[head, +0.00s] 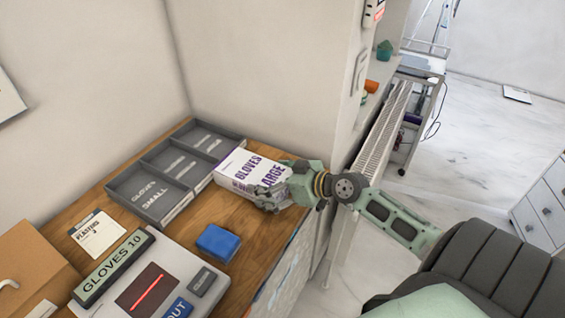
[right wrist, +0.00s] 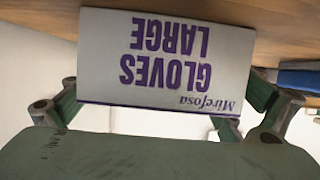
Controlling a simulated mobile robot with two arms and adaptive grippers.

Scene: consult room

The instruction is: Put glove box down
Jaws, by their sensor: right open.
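The white glove box (head: 236,168) with purple "GLOVES LARGE" lettering rests on the wooden counter, beside the grey divided tray. It also shows upside down in the right wrist view (right wrist: 165,55), with its lower edge toward my palm. My right gripper (head: 280,186) is open at the box's near right end. In the right wrist view its fingers (right wrist: 165,100) stand on either side of the box. Whether either finger still touches the box is hard to tell. My left gripper is not in view.
The grey tray (head: 149,205) has a compartment labelled "GLOVES SMALL". A blue block (head: 218,243), a "GLOVES 10" sign (head: 113,267) and a cardboard box (head: 30,270) stand on the wooden counter (head: 190,225). A wall rises behind, and a white radiator (head: 383,130) is to the right.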

